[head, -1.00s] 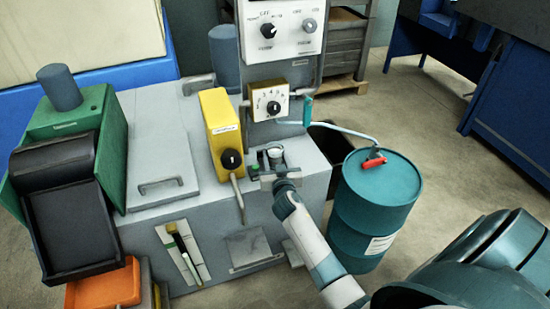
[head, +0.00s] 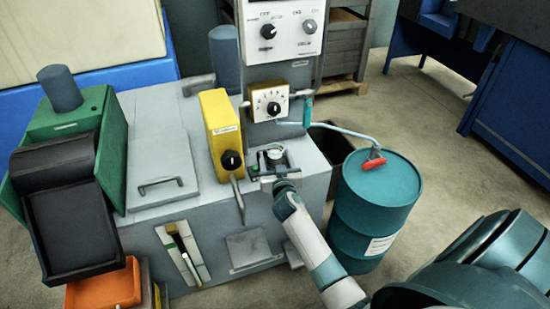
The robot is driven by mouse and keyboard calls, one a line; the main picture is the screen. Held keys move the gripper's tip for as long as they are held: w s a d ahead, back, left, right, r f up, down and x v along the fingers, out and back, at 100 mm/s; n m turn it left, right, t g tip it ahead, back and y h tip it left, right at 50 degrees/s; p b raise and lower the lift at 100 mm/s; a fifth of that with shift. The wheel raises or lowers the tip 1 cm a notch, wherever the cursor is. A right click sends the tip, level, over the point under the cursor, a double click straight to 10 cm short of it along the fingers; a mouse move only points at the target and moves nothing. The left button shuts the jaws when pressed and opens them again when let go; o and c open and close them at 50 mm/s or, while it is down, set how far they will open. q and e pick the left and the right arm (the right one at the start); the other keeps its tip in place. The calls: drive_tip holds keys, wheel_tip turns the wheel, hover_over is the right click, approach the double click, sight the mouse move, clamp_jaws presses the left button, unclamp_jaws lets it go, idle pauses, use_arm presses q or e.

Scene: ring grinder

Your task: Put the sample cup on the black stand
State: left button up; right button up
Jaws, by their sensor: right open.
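The sample cup (head: 275,154) appears as a small, pale round shape on the grey machine top, just beyond my right gripper. Dark material, probably the black stand, shows around and under it, but it is too small to make out clearly. My right gripper (head: 272,168) is open, with its fingers close to the near side of the cup. I cannot tell whether the fingers touch the cup. My left gripper is not in view.
A yellow box with a black knob (head: 222,130) and a lever stands left of the gripper. A dial box (head: 268,103) is behind the cup. A green hopper (head: 110,150) is at far left.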

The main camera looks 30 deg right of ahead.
sight(276, 163)
drive_tip(key=v, duration=0.5)
drive_tip(key=shift+s+a+f, duration=0.15)
drive_tip(key=shift+s, duration=0.2)
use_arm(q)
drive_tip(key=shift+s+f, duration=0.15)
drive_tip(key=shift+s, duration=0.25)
use_arm(e)
drive_tip(key=v, duration=0.6)
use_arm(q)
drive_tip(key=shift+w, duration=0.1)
